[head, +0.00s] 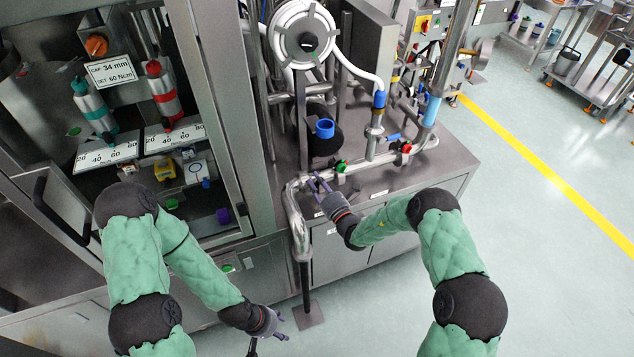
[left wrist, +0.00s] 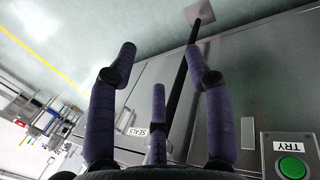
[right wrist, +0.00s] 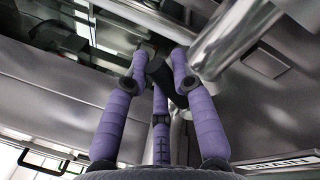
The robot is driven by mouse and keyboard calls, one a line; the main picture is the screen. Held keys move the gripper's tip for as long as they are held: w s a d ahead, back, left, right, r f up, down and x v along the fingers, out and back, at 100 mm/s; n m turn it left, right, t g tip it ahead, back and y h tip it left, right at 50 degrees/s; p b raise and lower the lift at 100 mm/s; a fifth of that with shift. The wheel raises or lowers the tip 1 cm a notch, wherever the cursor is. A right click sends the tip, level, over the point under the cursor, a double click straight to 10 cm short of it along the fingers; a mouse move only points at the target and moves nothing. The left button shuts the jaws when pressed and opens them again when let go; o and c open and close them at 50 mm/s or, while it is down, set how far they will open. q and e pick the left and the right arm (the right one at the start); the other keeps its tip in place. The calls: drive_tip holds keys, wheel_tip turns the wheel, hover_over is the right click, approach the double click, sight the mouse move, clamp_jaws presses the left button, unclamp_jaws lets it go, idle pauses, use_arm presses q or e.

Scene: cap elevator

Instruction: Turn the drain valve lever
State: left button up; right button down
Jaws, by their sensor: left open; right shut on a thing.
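My right gripper (head: 318,183) is at the left end of the horizontal pipe on the steel cabinet, just below a green valve part (head: 341,167). In the right wrist view its purple fingers (right wrist: 158,62) are closed around a dark piece, which I take for the drain valve lever (right wrist: 162,76), beside a shiny pipe. The fingers hide much of the lever, and its angle is hard to tell. A label ending in "AIN" (right wrist: 285,163) shows at the lower right there. My left gripper (head: 275,325) is open and empty, low in front of the cabinets; its spread fingers show in the left wrist view (left wrist: 160,65).
A bent steel pipe (head: 298,225) with a dark lower tube runs down the cabinet front to a floor plate (head: 308,315). Open floor (head: 560,240) lies to the right.

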use_arm(q)
drive_tip(key=shift+w, duration=0.15)
drive_tip(key=c, duration=0.6)
drive_tip(key=shift+n+t, duration=0.5)
drive_tip(key=shift+n, duration=0.4)
drive_tip(key=w+r, duration=0.1)
drive_tip(key=w, duration=0.1)
drive_tip(key=w+r, duration=0.1)
drive_tip(key=w, duration=0.2)
drive_tip(key=w+r, duration=0.2)
drive_tip(key=w, duration=0.1)
drive_tip(key=shift+d, duration=0.4)
clamp_jaws()
drive_tip(key=w+d+r+n+t, duration=0.1)
drive_tip(key=w+r, duration=0.7)
drive_tip(key=w, duration=0.2)
drive_tip(key=w+d+r+t+y, duration=0.1)
drive_tip(key=w+d+r, duration=0.15)
drive_tip(key=r, duration=0.75)
drive_tip(key=w+d+r+t+y, duration=0.1)
drive_tip(key=w+r, duration=0.3)
drive_tip(key=r, duration=0.5)
drive_tip(key=w+d+r+t, duration=0.1)
drive_tip(key=w+d+r, duration=0.15)
drive_tip(key=r, duration=0.75)
drive_tip(key=w+x, duration=0.1)
drive_tip(key=x, duration=2.2)
drive_tip(key=shift+d+r+m, duration=0.25)
drive_tip(key=shift+d+m, duration=0.05)
drive_tip(key=shift+d, duration=0.15)
